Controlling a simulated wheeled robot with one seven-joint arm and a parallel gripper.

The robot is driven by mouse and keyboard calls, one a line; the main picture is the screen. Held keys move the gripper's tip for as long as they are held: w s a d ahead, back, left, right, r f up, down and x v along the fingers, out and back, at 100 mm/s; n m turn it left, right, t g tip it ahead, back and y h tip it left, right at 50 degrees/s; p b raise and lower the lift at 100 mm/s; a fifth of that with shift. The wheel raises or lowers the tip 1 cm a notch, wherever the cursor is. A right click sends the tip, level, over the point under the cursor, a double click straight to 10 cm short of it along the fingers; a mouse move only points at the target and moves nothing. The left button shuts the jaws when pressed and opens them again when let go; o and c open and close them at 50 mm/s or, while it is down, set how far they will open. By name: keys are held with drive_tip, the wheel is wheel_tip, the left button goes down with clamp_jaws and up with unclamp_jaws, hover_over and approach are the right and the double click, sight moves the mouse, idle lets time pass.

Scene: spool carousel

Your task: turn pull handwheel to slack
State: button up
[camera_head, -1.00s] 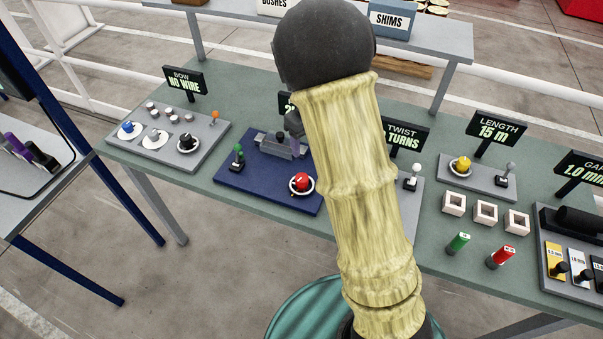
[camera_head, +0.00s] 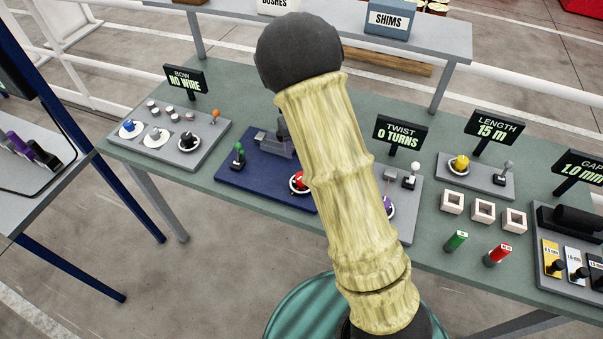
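No handwheel in view carries a readable pull label. A red round knob on a white dial (camera_head: 298,182) sits on a blue plate (camera_head: 238,172), partly covered by my arm. A sign that stood behind this plate is hidden now. A purple knob (camera_head: 388,207) on the plate under the TWIST 0 TURNS sign (camera_head: 401,132) is also partly covered. A yellow knob (camera_head: 460,163) sits under the LENGTH 15 m sign (camera_head: 496,126). Blue (camera_head: 129,126) and black (camera_head: 187,141) knobs sit at the left. My arm crosses the middle of the view; my gripper cannot be made out.
Green (camera_head: 239,150) and white (camera_head: 411,175) levers stand beside the dials. Several white square blocks (camera_head: 483,210), a green cylinder (camera_head: 455,240) and a red one (camera_head: 497,254) stand on the green table (camera_head: 130,152). A shelf with a SHIMS box (camera_head: 389,19) is behind.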

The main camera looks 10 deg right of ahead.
wheel_tip(320, 180, down, 13)
drive_tip(key=p, duration=0.2)
drive_tip(key=shift+f+p, duration=0.1)
drive_tip(key=shift+p, duration=0.2)
drive_tip(key=c, duration=1)
drive_tip(key=shift+n, duration=0.4)
